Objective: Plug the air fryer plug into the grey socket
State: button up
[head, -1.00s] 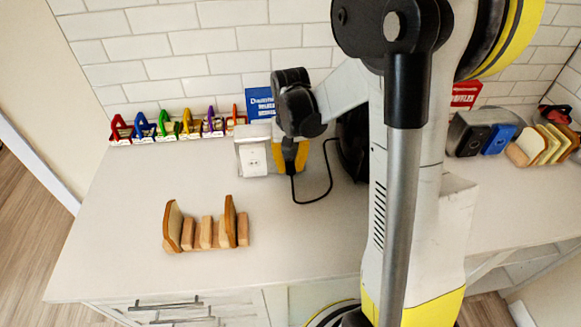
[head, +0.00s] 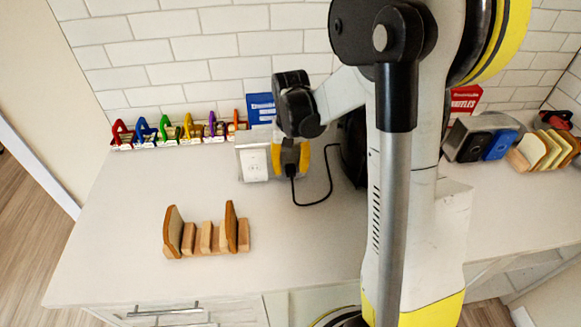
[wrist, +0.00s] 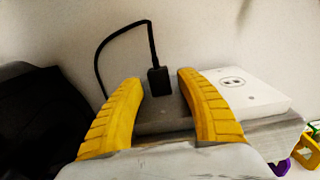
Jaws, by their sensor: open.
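The black air fryer plug (wrist: 160,81) stands at the dark grey socket (wrist: 168,114), beside the white socket (wrist: 245,90), in the wrist view. It looks seated, but its prongs are hidden. My gripper (wrist: 158,77) is open, with one yellow finger on each side of the plug and a gap to each. In the head view my gripper (head: 290,160) is low at the right of the white socket (head: 254,165), with the plug (head: 291,170) between its fingers. The cord (head: 329,185) loops right to the black air fryer (head: 353,150), mostly hidden behind my arm.
Colored letter-like pieces (head: 180,132) line the tiled wall at the left. A wooden rack with bread slices (head: 208,236) stands at the front. A toaster (head: 480,135) and more bread (head: 545,150) are at the right.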

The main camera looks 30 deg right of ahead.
aim_at(290, 168)
notch_tip(290, 168, up, 12)
dwell(0.4)
dwell(0.4)
